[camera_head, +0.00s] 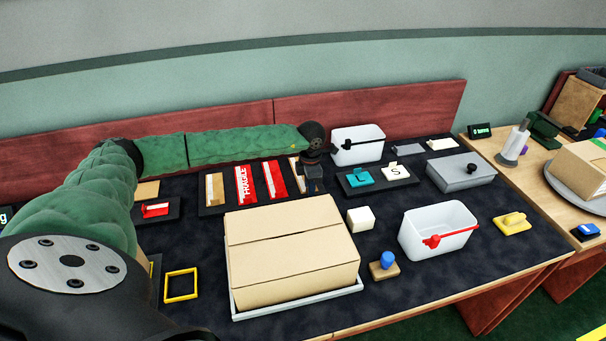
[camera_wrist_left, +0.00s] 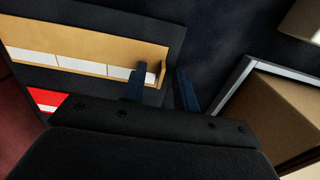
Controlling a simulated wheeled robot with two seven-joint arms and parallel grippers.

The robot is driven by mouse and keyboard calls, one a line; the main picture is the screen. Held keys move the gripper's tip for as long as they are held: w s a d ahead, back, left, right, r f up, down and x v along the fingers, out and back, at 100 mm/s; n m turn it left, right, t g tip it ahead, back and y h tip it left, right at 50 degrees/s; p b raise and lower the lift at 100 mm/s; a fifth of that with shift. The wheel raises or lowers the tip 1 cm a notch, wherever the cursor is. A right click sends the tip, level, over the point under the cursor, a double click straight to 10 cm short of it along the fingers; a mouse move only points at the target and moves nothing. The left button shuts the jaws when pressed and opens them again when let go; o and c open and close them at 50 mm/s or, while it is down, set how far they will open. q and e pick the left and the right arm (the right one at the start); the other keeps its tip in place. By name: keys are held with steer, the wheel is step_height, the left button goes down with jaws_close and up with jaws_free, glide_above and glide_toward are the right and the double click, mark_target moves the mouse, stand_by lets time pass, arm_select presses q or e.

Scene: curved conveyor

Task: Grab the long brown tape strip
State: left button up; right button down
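The long brown tape strip (camera_wrist_left: 95,48) lies on a dark tray, with white patches along its side and a raised tab at its near end. In the head view, only a sliver of the strip (camera_head: 296,170) shows beside my left gripper (camera_head: 314,187), which hides much of it. In the wrist view, my left gripper (camera_wrist_left: 160,72) has its two dark fingers apart, with the strip's end tab between them. Contact cannot be told. My right gripper is not in view.
A red FRAGILE strip (camera_head: 246,184), a red-and-white strip (camera_head: 274,180) and another brown strip (camera_head: 214,189) lie left of my gripper. A closed cardboard box (camera_head: 290,255) stands close in front. A white bin (camera_head: 357,146) stands to the right.

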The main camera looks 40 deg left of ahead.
arm_select(q)
jaws_close()
steer(key=shift+r, duration=0.1)
